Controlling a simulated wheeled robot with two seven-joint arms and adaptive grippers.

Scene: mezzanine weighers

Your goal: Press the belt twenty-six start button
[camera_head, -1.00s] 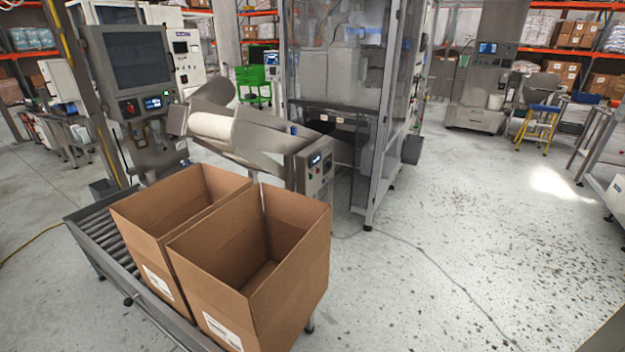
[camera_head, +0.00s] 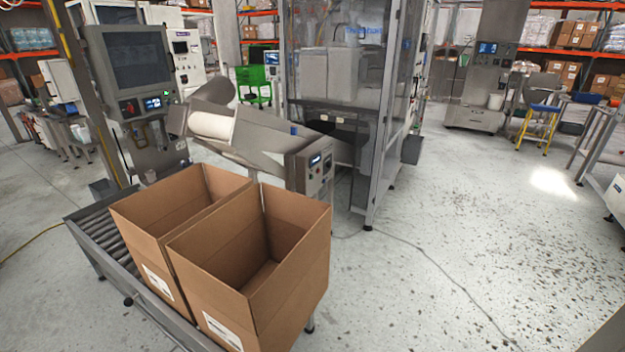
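A small grey control box (camera_head: 318,168) with a lit display and a few small buttons is fixed at the near end of an inclined belt conveyor (camera_head: 245,139), behind the cardboard boxes. Its labels are too small to read, so I cannot tell whether it belongs to belt twenty-six or which button is start. A larger screen panel (camera_head: 133,70) with a lit display and small controls below the screen stands at the left. Neither of my grippers is in view.
Two open, empty cardboard boxes (camera_head: 268,245) stand on a roller conveyor (camera_head: 103,236) in front. A tall clear-panelled machine (camera_head: 385,110) stands behind the control box. A thin cable (camera_head: 440,270) crosses the floor. The floor at right is mostly clear.

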